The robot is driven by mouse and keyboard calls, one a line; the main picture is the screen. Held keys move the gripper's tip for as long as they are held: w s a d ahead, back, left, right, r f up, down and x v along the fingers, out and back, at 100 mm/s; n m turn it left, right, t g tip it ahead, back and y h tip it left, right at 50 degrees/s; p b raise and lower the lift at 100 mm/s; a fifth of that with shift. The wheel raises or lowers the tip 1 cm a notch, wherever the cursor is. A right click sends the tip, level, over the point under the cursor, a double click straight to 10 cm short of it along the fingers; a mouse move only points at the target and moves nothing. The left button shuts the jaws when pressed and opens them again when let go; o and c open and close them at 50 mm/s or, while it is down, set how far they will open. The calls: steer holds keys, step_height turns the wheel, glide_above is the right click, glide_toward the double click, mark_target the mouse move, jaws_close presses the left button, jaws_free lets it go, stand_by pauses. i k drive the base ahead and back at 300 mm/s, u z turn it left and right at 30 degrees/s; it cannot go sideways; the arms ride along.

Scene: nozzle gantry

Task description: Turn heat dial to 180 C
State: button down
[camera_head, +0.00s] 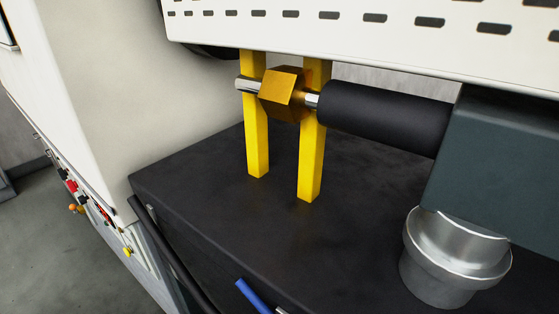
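No dial with a readable scale or a 180 C mark shows in the head view. A control strip (88,203) with small red, orange and yellow controls runs along the side of the white housing at the left. It is seen at a steep angle, so I cannot tell whether one of these is the heat dial or read any setting. My gripper cannot be made out in this view.
A blue-handled item (252,296) shows at the bottom. Grey floor (50,250) is open left.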

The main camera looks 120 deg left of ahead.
mark_target(83, 200)
steer(key=u, duration=5)
steer(key=i, duration=0.5)
steer(key=k, duration=1.3)
steer(key=u, duration=0.55)
steer(key=i, duration=0.55)
steer(key=u, duration=0.55)
steer(key=i, duration=0.65)
